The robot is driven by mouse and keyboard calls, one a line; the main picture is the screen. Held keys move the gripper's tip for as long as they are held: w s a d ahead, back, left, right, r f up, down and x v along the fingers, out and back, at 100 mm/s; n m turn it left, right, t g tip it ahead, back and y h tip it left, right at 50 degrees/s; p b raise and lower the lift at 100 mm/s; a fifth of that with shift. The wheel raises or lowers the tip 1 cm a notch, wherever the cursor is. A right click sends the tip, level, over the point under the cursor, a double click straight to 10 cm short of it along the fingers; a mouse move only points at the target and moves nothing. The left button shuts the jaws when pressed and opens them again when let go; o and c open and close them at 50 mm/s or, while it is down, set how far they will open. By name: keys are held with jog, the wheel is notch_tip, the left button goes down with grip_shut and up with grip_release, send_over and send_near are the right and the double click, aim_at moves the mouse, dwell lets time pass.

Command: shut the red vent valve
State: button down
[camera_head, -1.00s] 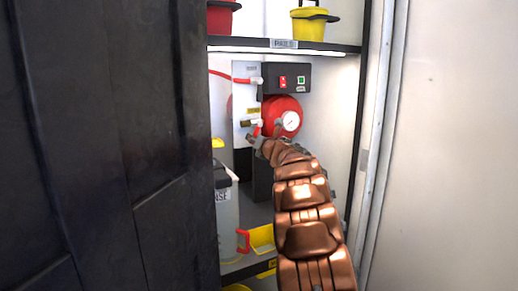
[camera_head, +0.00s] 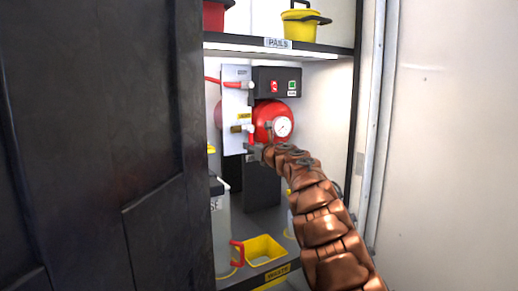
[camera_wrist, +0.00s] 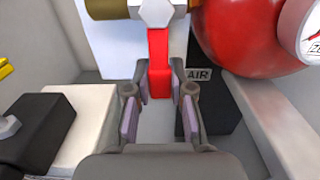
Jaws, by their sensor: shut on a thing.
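The red vent valve lever (camera_wrist: 159,58) hangs straight down from a silver hex nut (camera_wrist: 152,12) on a horizontal brass fitting (camera_wrist: 108,8) in the wrist view. It lies across the line of the fitting. My gripper (camera_wrist: 159,78) is shut on the lower part of this lever, one finger on each side. In the head view the lever (camera_head: 251,136) is small, below the upper valve on the pale panel (camera_head: 232,112). My gripper (camera_head: 255,151) reaches it from below right and hides its lower end.
A red tank (camera_head: 268,112) with a white gauge (camera_head: 283,127) is just right of the lever. A black switch box (camera_head: 265,82) is above. A yellow tray (camera_head: 262,247) and a clear container (camera_head: 222,235) stand below. A dark door (camera_head: 100,150) bounds the left.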

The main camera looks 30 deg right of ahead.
jog(key=shift+r, duration=0.1)
jog(key=c, duration=1)
grip_release()
jog(key=s, duration=1.2)
dwell(0.4)
